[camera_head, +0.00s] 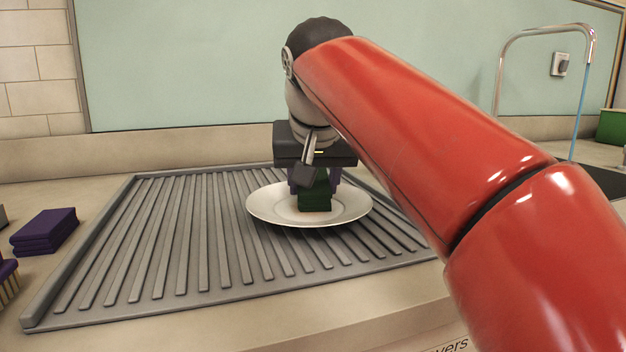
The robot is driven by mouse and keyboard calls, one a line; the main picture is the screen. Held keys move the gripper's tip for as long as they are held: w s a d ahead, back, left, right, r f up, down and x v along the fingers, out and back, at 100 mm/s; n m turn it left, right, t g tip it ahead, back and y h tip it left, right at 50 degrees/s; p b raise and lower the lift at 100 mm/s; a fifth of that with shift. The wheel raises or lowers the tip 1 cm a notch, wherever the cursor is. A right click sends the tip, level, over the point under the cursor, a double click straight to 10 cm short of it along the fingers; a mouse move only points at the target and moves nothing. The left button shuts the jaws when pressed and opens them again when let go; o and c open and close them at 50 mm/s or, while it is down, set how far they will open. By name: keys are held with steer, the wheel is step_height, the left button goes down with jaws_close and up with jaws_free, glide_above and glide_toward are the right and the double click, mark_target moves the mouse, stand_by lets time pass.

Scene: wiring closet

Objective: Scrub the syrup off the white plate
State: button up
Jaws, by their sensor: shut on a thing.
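The white plate (265,207) lies on the ribbed grey drainboard (150,250), right of its middle. My gripper (313,178) is over the plate, pointing down, and is shut on a dark green block (315,196) that looks like a scrubbing sponge. The block's lower end is at the plate's surface; I cannot tell for sure whether it touches. Something purple shows behind the fingers, mostly hidden. No syrup can be made out on the visible part of the plate. My red arm comes in from the right and hides part of the drainboard.
A stack of folded purple cloths (45,231) lies on the counter left of the drainboard. A purple brush with bristles (8,280) is cut off at the left edge. A tall faucet (500,75) and a green box (611,127) stand at the right. The drainboard's left part is clear.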

steer(key=shift+s, duration=0.65)
steer(key=shift+w+a+p, duration=0.3)
steer(key=shift+w+p, duration=0.1)
steer(key=shift+w, duration=0.1)
steer(key=shift+w+a+p, duration=0.3)
steer(key=shift+w+p, duration=0.05)
steer(key=shift+w, duration=0.15)
steer(key=shift+w+a+f, duration=0.1)
steer(key=shift+w+a, duration=0.1)
steer(key=shift+w, duration=0.2)
steer(key=shift+s+f, duration=0.1)
steer(key=shift+s, duration=1.35)
